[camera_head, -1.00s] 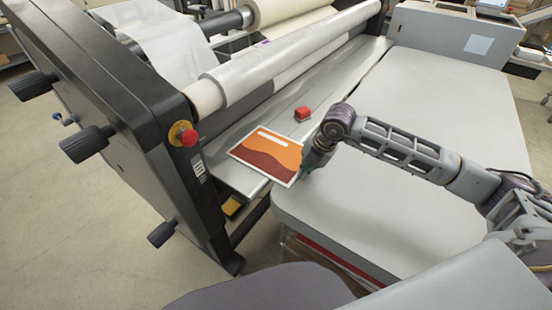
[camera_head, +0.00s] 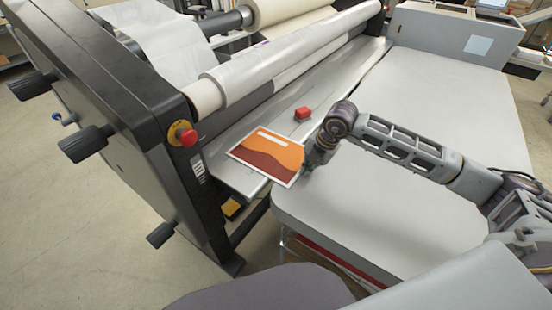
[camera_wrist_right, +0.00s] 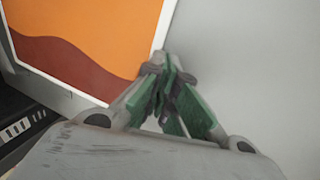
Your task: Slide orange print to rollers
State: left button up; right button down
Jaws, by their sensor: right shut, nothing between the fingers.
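The orange print (camera_head: 268,153) has a white border, a white bar and a dark red wave. It lies partly on the laminator's metal infeed plate (camera_head: 236,180), beside the grey table. My right gripper (camera_head: 308,170) is shut and empty at the print's right edge. In the right wrist view the shut fingertips (camera_wrist_right: 160,62) are at the edge of the print (camera_wrist_right: 88,40); whether they touch it I cannot tell. The rollers (camera_head: 290,62) lie beyond the plate, up the picture from the print. My left gripper is out of view.
The black side housing (camera_head: 125,110) with a red stop button (camera_head: 187,136) stands left of the print. The grey table (camera_head: 440,110) is mostly clear.

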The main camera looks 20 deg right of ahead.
aim_at(286, 159)
jog(key=shift+w+d, duration=0.2)
jog(key=shift+d, duration=0.1)
jog(key=shift+w+a+b, duration=0.2)
jog(key=shift+w+a, duration=0.65)
jog(key=shift+w, duration=0.2)
jog(key=shift+w+a+b, duration=0.2)
jog(key=shift+w+a, duration=0.6)
jog(key=shift+w, duration=0.25)
jog(key=shift+w+a+b, duration=0.2)
jog(key=shift+w+a, duration=0.65)
jog(key=shift+w, duration=0.2)
dwell(4.5)
